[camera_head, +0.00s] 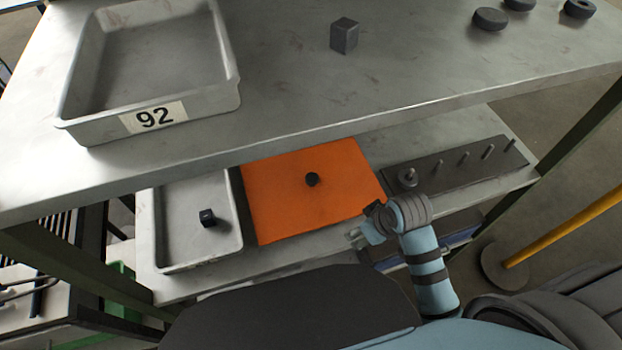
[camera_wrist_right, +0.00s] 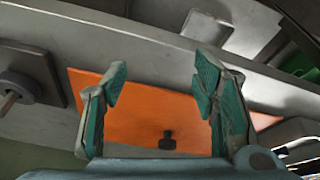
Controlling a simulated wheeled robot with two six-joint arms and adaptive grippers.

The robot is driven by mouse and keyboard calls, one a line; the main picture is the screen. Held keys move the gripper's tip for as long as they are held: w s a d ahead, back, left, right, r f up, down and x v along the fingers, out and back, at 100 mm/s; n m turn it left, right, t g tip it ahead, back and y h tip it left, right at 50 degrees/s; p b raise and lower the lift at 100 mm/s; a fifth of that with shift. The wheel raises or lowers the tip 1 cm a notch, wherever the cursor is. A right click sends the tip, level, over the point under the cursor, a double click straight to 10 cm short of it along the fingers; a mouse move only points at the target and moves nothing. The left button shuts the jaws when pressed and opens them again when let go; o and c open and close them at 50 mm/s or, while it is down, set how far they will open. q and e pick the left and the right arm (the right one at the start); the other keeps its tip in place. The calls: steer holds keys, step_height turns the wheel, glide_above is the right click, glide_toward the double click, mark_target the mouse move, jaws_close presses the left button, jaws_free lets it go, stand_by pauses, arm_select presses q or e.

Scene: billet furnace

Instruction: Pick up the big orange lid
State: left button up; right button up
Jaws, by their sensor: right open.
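The big orange lid (camera_head: 290,205) is a flat square plate with a round black knob (camera_head: 312,179) in its middle. It lies on the lower shelf, between a grey tray and a dark peg board. My right gripper (camera_head: 358,236) is at the lid's front right corner in the head view, partly hidden by my wrist. In the right wrist view the gripper (camera_wrist_right: 160,95) is open and empty. The lid (camera_wrist_right: 140,110) shows between and behind its fingers, with the knob (camera_wrist_right: 167,140) low between them, apart from both. My left gripper is not in view.
On the lower shelf, a grey tray (camera_head: 165,235) holds a small black cube (camera_head: 207,217), and a peg board (camera_head: 460,165) carries one ring. The upper shelf (camera_head: 285,100) overhangs the back, with a tray marked 92 (camera_head: 82,130) and a dark block (camera_head: 344,36).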

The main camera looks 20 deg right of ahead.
mark_target(313, 177)
steer(key=w+a, duration=0.1)
steer(key=w, duration=0.1)
steer(key=w+r+n, duration=0.1)
steer(key=w, duration=0.2)
steer(key=w+a+n+y, duration=0.1)
steer(key=w, duration=0.1)
steer(key=shift+w+a+r, duration=0.25)
steer(key=shift+w+a, duration=0.05)
steer(key=w+a+r+n+y, duration=0.2)
steer(key=w+a+r+n, duration=0.25)
steer(key=w, duration=0.45)
steer(key=shift+m+g, duration=0.4)
steer(key=shift+m, duration=0.05)
steer(key=x, duration=0.2)
steer(key=b+x, duration=0.1)
steer(key=x, duration=0.1)
steer(key=d+b+x, duration=0.1)
steer(key=x, duration=0.1)
steer(key=shift+f, duration=0.2)
steer(key=shift+r, duration=0.1)
jaws_close()
